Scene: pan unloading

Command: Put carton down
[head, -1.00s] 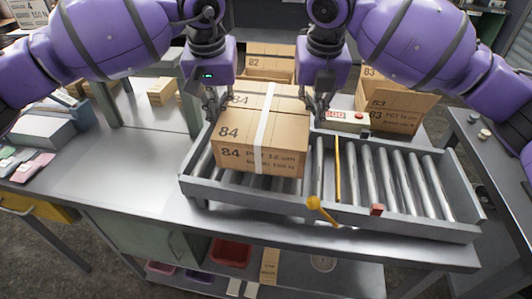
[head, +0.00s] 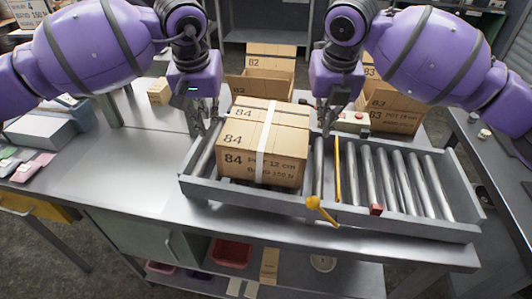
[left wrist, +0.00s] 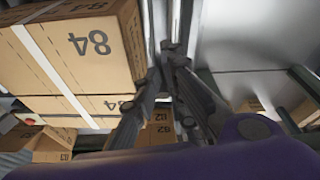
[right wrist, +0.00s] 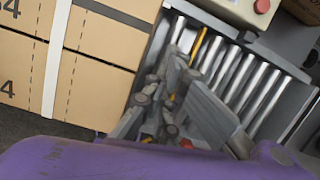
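The carton (head: 237,166) marked 84, with a white tape band, sits level on the left part of the roller conveyor (head: 330,203). It also shows at the left of the left wrist view (left wrist: 105,65) and of the right wrist view (right wrist: 104,40). My left gripper (head: 207,127) is just off the carton's left side, with a gap between. My right gripper (head: 325,127) is just off its right side, also apart from it. Both grippers look shut, fingertips close together in the wrist views, with nothing between them.
An open carton (head: 262,88) marked 82 stands behind the conveyor, and one marked 83 (head: 393,112) stands at back right. A yellow lever (head: 321,211) and yellow bar (head: 338,168) lie right of the carton. A control box with a red button (head: 353,121) is behind. The right rollers are bare.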

